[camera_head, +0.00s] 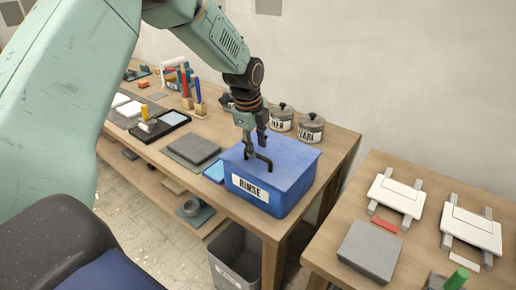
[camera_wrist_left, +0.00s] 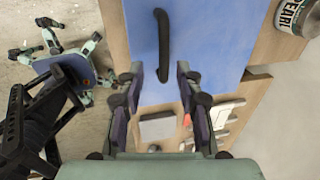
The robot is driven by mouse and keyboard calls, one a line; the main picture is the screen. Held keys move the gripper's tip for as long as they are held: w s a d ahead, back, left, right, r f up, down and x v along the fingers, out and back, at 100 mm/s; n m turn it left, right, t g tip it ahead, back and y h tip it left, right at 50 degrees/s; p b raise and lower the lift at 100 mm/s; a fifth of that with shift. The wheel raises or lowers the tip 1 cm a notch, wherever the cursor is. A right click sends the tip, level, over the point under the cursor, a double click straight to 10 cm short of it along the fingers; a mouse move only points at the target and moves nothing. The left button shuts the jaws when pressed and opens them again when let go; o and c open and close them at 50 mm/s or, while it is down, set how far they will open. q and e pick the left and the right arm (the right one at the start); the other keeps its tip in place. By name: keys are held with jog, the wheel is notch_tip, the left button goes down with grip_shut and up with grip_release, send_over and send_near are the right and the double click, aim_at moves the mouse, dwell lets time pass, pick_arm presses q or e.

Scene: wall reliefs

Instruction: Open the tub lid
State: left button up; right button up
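The blue tub (camera_head: 258,191) labelled RINSE stands at the front right corner of the long wooden table. Its flat blue lid (camera_head: 288,152) lies on top. A dark bar handle (camera_head: 262,159) sits on the lid; in the left wrist view the handle (camera_wrist_left: 163,45) is a curved black bar on the blue lid. My left gripper (camera_head: 256,143) is over the lid, pointing down close to the handle. My right gripper is not in view.
Lidded jars (camera_head: 311,128) stand behind the tub. A grey slab (camera_head: 193,148) lies to its left. A grey bin (camera_head: 237,256) stands on the floor below. A second table (camera_head: 330,265) at right holds white framed boards (camera_head: 398,194) and a grey block (camera_head: 370,250).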

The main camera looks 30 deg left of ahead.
aim_at(259, 157)
pick_arm(q)
jog(key=f, duration=0.1)
jog(key=w+f, duration=0.1)
jog(key=f, duration=0.1)
jog(key=shift+w+d, duration=0.25)
jog(key=shift+s+a+r, duration=0.2)
jog(key=shift+s, duration=0.2)
jog(key=shift+c, duration=0.4)
jog(key=shift+w+d+f, duration=0.15)
jog(key=shift+w+d, duration=0.05)
jog(key=shift+w, duration=0.15)
jog(key=c, duration=0.6)
jog(key=shift+s, duration=0.15)
grip_shut()
